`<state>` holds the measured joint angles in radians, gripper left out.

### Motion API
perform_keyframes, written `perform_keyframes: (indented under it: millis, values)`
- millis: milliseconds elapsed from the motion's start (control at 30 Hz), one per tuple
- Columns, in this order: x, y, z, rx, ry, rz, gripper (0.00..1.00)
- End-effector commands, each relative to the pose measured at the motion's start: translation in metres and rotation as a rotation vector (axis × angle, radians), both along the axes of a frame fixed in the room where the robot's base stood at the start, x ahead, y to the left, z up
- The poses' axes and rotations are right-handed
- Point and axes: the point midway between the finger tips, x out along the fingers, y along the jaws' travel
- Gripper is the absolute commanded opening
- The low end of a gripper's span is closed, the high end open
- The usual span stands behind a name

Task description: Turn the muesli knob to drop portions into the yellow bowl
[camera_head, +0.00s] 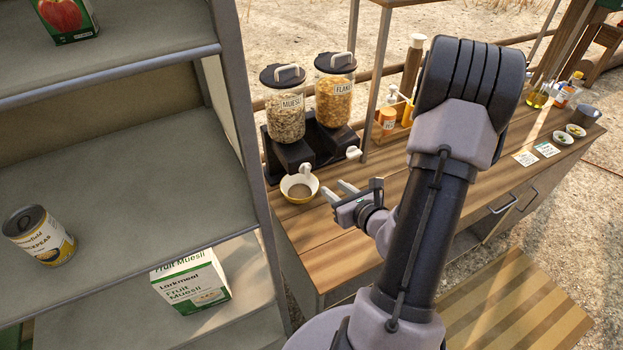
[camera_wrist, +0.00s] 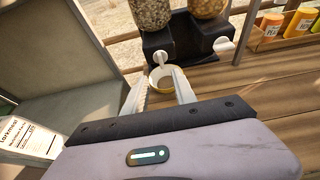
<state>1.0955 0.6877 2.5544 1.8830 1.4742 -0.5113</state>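The muesli dispenser (camera_head: 284,118) is a clear canister with a dark lid on a black stand, holding greyish-brown muesli. Its white knob (camera_head: 305,170) sticks out at the front, and it also shows in the wrist view (camera_wrist: 158,60). The yellow bowl (camera_head: 299,196) stands upright on the counter below the knob. Its inside looks brownish; I cannot tell how much it holds. My gripper (camera_head: 332,189) is open and empty, to the right of the bowl in the head view. In the wrist view the bowl (camera_wrist: 163,88) shows between the fingers, beyond them.
The flakes dispenser (camera_head: 334,97) stands right beside, with its own white knob (camera_head: 353,152). A grey shelf (camera_head: 150,180) rises close on the left, holding a can (camera_head: 40,236) and a muesli box (camera_head: 191,283). Bottles in a wooden tray (camera_wrist: 290,38) stand to the right. The front counter is clear.

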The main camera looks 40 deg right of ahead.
Motion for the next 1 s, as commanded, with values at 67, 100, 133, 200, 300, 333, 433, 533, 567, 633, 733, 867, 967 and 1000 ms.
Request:
perform_keyframes:
  millis: [67, 100, 133, 200, 300, 333, 433, 533, 567, 633, 733, 867, 967, 1000]
  values:
    - [0.012, -0.001, -0.014, -0.003, -0.002, 0.002, 0.33]
    - [0.024, -0.003, -0.015, 0.001, -0.001, 0.004, 0.33]
    - [0.033, -0.005, -0.017, 0.002, -0.002, 0.003, 0.33]
    - [0.053, -0.01, -0.023, 0.003, -0.003, 0.003, 0.33]
    - [0.08, -0.017, -0.034, 0.002, -0.004, 0.002, 0.33]
    - [0.088, -0.018, -0.038, 0.002, -0.003, 0.002, 0.33]
    - [0.109, -0.024, -0.047, 0.002, -0.002, 0.0, 0.33]
    - [0.123, -0.028, -0.053, 0.003, -0.003, -0.002, 0.33]
    - [0.127, -0.029, -0.054, 0.002, -0.003, -0.001, 0.33]
    - [0.132, -0.031, -0.056, 0.004, -0.003, -0.002, 0.33]
    - [0.135, -0.032, -0.057, 0.004, -0.004, -0.003, 0.33]
    - [0.136, -0.032, -0.057, 0.005, -0.003, -0.003, 0.33]
    - [0.135, -0.032, -0.057, 0.005, -0.003, -0.003, 0.29]
    - [0.135, -0.032, -0.057, 0.004, -0.003, -0.003, 0.21]
